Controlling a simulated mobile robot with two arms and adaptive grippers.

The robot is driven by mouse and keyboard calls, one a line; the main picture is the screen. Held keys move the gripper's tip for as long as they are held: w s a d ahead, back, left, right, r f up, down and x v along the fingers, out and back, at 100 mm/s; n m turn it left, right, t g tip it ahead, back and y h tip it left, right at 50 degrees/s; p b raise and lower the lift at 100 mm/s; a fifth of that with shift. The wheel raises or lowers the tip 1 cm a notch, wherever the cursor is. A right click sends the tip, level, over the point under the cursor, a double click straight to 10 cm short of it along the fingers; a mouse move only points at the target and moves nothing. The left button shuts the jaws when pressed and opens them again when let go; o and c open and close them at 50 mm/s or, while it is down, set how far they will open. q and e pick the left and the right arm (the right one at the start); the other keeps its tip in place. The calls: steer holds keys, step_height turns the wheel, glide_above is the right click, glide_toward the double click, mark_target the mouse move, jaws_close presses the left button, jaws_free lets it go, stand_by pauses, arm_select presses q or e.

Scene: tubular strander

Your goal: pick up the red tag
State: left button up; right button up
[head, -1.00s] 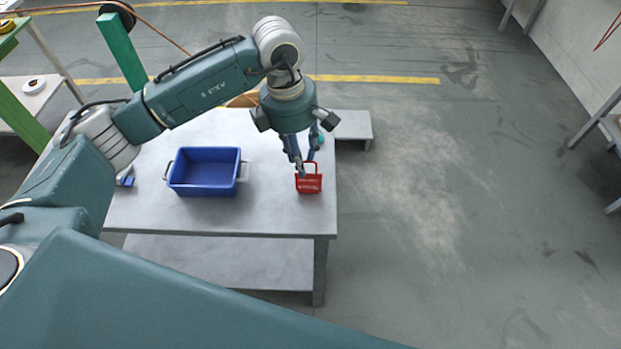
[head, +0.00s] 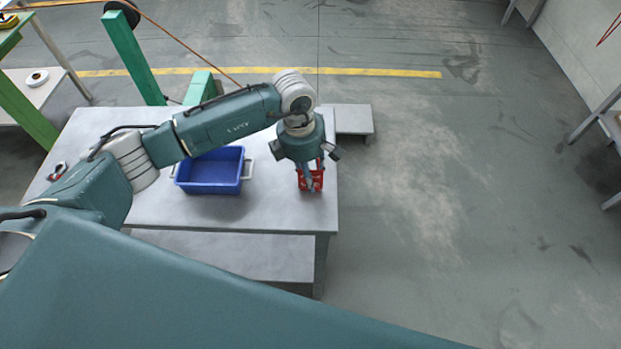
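The red tag (head: 317,181) lies near the right edge of the grey table (head: 265,205). My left gripper (head: 310,184) points down right over it, and its fingers cover part of the tag. The fingertips look to be at or very near the tag, but I cannot tell whether they touch or grip it. My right gripper is not in view.
A blue bin (head: 210,187) with handles stands on the table left of the tag, partly behind my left arm. A low grey step (head: 353,119) is beyond the table's right edge. The floor to the right is clear.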

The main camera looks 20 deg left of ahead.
arm_select(q)
jaws_close()
steer(key=shift+r, duration=0.1)
